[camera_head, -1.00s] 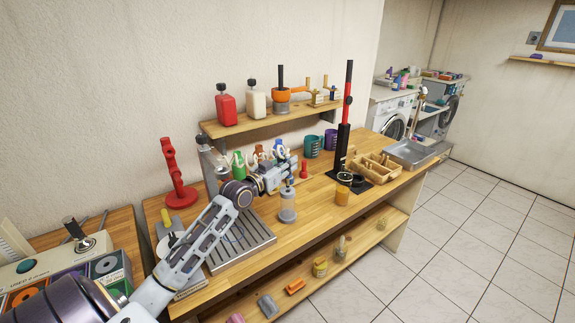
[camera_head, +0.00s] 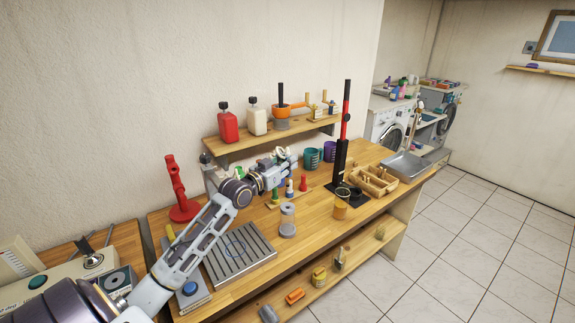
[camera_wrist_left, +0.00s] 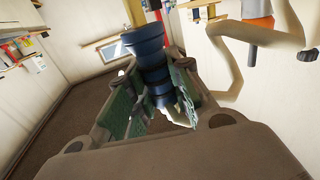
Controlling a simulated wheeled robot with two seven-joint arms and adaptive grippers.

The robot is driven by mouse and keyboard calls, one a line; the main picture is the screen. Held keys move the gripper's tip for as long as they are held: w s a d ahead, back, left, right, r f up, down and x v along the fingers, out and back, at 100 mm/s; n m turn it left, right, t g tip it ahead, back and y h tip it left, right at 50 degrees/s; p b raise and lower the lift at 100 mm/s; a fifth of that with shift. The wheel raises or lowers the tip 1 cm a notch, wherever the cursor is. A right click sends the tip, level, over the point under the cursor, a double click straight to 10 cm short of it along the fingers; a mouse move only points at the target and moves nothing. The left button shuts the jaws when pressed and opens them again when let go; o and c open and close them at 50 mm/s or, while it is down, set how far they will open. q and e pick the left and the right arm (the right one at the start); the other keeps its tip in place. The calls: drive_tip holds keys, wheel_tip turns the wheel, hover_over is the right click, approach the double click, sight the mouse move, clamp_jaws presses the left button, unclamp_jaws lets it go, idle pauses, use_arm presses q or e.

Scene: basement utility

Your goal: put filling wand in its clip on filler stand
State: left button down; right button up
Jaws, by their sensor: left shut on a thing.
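My left gripper (camera_head: 284,162) is over the back part of the wooden bench. In the left wrist view my gripper (camera_wrist_left: 155,95) has its green-padded fingers closed around a dark blue stepped cylinder (camera_wrist_left: 146,45), which I take to be the filling wand. In the head view the wand is too small and covered to make out clearly. A grey post (camera_head: 207,172) stands behind a slotted metal drip tray (camera_head: 240,258); this looks like the filler stand, and my arm partly covers it. I cannot make out its clip. My right gripper is not in view.
A tall black-and-red tool (camera_head: 343,140), a wooden caddy (camera_head: 374,182) and a metal pan (camera_head: 405,166) are farther right. A red stand (camera_head: 179,190) is at left.

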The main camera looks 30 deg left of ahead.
sight(287, 156)
use_arm(q)
drive_tip(key=shift+r, duration=1.85)
drive_tip(key=s+a+r+b, duration=0.1)
drive_tip(key=s+a+r, duration=0.3)
drive_tip(key=s, duration=0.5)
drive_tip(key=s+a+r+b, duration=0.1)
drive_tip(key=s+a+r, duration=0.3)
drive_tip(key=s, duration=0.6)
drive_tip(key=shift+s+a+r, duration=0.3)
drive_tip(key=shift+a+r, duration=0.1)
drive_tip(key=shift+a, duration=0.75)
drive_tip(key=shift+f+b, duration=0.15)
drive_tip(key=shift+b, duration=0.2)
